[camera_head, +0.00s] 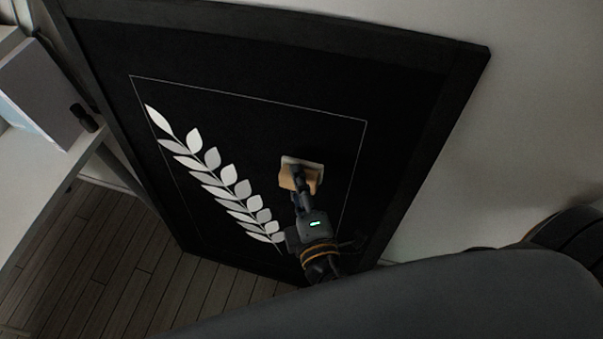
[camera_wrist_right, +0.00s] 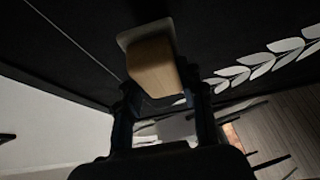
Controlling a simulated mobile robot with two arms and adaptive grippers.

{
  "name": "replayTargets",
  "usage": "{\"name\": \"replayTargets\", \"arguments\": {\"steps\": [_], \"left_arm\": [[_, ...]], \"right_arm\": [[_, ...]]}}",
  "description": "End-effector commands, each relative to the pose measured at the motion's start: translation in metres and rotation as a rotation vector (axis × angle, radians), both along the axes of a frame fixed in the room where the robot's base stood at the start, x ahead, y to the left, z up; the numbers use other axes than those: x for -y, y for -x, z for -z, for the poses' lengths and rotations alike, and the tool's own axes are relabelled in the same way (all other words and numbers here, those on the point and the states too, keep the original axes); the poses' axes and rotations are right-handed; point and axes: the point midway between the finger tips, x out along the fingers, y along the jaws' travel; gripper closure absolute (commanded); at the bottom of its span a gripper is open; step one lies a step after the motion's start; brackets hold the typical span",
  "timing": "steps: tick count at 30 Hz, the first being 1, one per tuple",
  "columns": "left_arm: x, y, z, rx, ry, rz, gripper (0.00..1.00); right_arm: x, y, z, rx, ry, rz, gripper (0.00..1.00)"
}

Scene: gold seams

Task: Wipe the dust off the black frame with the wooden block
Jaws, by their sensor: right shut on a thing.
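The black frame (camera_head: 420,128) is large and tilted in the head view, leaning against the pale wall, with a white leaf sprig picture and a thin white border line. The wooden block (camera_head: 290,178) has a pale pad on its far side and is at the picture's surface, right of the sprig. My right gripper (camera_head: 300,188) is shut on the block. The right wrist view shows the block (camera_wrist_right: 153,65) between the fingers, its pad facing the dark panel; I cannot tell whether it touches. No dust can be made out. My left gripper is not in view.
A white shelf or desk (camera_head: 40,185) with a pale box-like thing (camera_head: 45,90) stands at the left, close to the frame. The wood plank floor (camera_head: 120,260) shows below. Bare wall (camera_head: 510,150) is at the right.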

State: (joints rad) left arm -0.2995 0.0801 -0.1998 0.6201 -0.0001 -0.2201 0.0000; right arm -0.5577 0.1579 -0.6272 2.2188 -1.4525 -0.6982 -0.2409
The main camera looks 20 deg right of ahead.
Motion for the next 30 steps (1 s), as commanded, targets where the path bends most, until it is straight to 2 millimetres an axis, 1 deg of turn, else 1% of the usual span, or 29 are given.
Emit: {"name": "replayTargets", "arguments": {"steps": [4, 15, 25, 30], "left_arm": [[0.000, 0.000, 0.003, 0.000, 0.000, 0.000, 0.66], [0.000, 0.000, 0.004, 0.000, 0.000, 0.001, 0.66], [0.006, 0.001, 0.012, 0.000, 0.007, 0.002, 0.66], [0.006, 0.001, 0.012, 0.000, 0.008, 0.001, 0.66]], "right_arm": [[-0.004, 0.007, -0.001, 0.000, -0.001, 0.001, 0.86], [-0.006, 0.009, -0.002, 0.000, -0.001, 0.000, 0.86], [-0.020, 0.030, -0.004, -0.002, -0.002, 0.000, 0.86], [-0.021, 0.032, -0.006, 0.000, 0.000, 0.001, 0.86]]}}
